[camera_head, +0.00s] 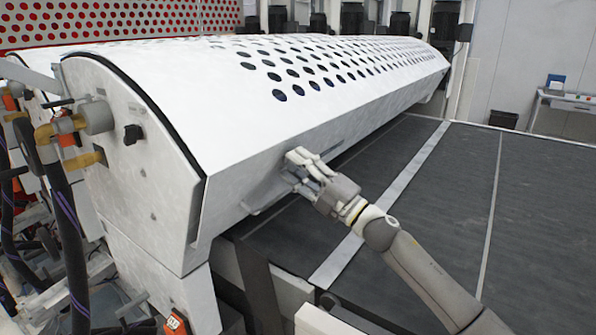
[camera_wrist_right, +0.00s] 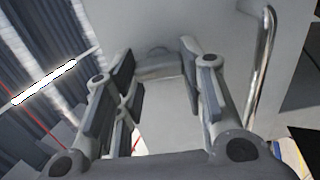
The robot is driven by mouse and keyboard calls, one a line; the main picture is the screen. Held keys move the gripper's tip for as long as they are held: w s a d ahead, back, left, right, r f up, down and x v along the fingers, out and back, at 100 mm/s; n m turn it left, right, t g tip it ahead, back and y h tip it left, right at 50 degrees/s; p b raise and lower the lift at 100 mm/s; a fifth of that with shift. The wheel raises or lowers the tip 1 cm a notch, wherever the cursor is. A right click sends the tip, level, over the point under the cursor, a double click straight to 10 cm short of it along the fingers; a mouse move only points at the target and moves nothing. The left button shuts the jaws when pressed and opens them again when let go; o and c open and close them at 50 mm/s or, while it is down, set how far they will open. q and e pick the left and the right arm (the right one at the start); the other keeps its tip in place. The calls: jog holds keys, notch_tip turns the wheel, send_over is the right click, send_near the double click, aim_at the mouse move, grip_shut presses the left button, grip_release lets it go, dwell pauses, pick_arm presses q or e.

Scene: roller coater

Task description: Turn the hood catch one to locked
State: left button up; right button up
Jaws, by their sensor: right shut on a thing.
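The white hood (camera_head: 215,125) with rows of dark holes is down over the roller coater. My right gripper (camera_head: 297,163) is at the lower front edge of the hood, with its fingers pointing left at the hood's face. In the right wrist view the fingers of this gripper (camera_wrist_right: 157,68) stand on both sides of a pale grey piece with a rounded end, which I take to be hood catch one (camera_wrist_right: 160,63). In the head view the gripper covers the catch, so its turned position cannot be told. My left gripper is not in view.
A dark flat conveyor bed (camera_head: 440,235) with pale strips lies right of the hood. A curved metal bar (camera_wrist_right: 262,70) is close to the right fingers in the wrist view. Hoses and fittings (camera_head: 65,190) crowd the hood's left end. A side table (camera_head: 568,97) stands far right.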

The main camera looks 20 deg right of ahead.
dwell(0.4)
jog(key=o, duration=1)
jog(key=shift+f, duration=0.1)
jog(key=v, duration=1.2)
